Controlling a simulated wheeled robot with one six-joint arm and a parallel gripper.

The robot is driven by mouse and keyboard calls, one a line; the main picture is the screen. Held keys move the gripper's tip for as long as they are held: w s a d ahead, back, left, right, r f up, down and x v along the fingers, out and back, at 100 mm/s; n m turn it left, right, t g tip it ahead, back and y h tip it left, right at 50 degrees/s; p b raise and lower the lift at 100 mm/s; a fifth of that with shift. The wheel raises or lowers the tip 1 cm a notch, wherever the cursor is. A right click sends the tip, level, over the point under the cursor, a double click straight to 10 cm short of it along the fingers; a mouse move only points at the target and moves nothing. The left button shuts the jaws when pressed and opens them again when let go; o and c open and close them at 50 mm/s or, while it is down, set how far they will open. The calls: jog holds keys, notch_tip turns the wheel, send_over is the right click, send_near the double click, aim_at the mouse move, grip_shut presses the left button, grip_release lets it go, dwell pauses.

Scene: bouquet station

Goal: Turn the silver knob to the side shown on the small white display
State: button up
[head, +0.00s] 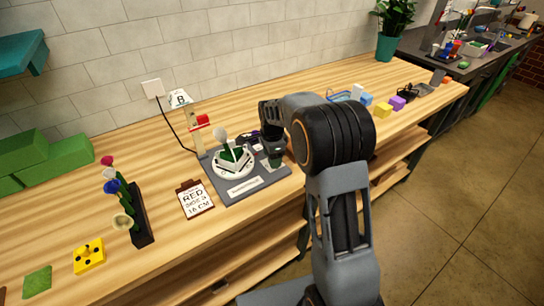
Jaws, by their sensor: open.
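A small white panel marked "B" (180,98) stands at the back, above the dark grey base plate (225,193). On the plate is a round white fixture (233,160) with green inside, and a pale rounded piece (221,135) rises from it. I cannot make out the silver knob for certain; it may be hidden by my arm. My gripper (274,158) points down over the right part of the plate, right of the white fixture. It is open; its fingertips are small and dark, and I cannot tell whether they touch anything.
A clipboard (195,199) reading "RED SIDE B 16 CM" lies left of the plate. A dark rack (142,216) with several flowers stands further left, near a yellow block (89,256). A red piece (201,120) sits on an upright post behind. Coloured blocks (383,110) lie right.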

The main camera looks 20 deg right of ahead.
notch_tip(320, 180, up, 14)
dwell(0.7)
jog(key=shift+f, duration=0.1)
